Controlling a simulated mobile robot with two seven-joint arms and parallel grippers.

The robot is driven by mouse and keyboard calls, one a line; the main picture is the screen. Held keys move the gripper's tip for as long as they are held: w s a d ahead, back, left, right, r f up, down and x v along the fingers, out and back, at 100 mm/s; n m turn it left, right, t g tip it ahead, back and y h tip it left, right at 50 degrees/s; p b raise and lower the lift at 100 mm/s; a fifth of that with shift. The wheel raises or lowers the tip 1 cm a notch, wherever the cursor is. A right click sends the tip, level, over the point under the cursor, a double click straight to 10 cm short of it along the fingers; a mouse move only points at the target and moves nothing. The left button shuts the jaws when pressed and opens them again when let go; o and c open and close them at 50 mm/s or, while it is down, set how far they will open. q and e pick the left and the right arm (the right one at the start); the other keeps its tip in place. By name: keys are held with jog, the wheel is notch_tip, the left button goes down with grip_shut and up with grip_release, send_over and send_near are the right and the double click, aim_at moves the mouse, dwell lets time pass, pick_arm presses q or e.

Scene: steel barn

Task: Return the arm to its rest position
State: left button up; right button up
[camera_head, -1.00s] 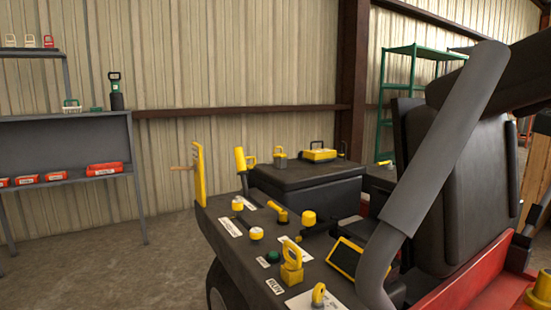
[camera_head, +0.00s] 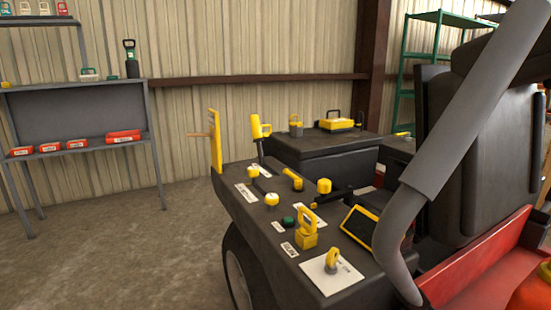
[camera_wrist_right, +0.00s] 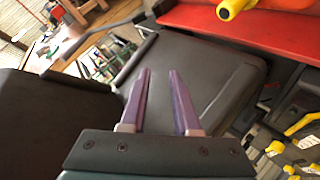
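My right gripper (camera_wrist_right: 160,72) shows in the right wrist view with its two purple fingers apart. Nothing is between them. Beyond the fingers is a dark panel (camera_wrist_right: 195,65), which looks like the machine's seat; whether they touch it I cannot tell. Neither gripper shows in the head view, and my left gripper is in no view.
A machine with a dark control console (camera_head: 265,215) fills the right half of the head view. A thick grey bar (camera_head: 465,120) crosses before its black seat (camera_head: 465,170). A grey shelf unit (camera_head: 75,84) stands at left. Concrete floor (camera_head: 110,250) between them is clear.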

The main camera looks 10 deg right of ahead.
jog(key=s+d+f+m+g+h, duration=0.1)
jog(key=s+d+f+m+g, duration=0.15)
jog(key=s+g, duration=0.7)
jog(key=s+a+f+n+t+y, duration=0.2)
jog(key=a+f, duration=0.4)
jog(key=a, duration=0.3)
jog(key=s+a+f+n+t+y, duration=0.2)
jog(key=a+f, duration=0.4)
jog(key=a, duration=0.3)
jog(key=s+a+y, duration=0.3)
jog(key=s+a, duration=0.2)
jog(key=a, duration=0.5)
jog(key=s+a+y, duration=0.3)
jog(key=s+a, duration=0.1)
jog(key=a, duration=0.7)
notch_tip(320, 180, up, 67)
jog(key=p, duration=6.7)
jog(key=shift+s+a+t, duration=0.2)
jog(key=shift+a+t, duration=0.1)
jog(key=shift+t, duration=0.05)
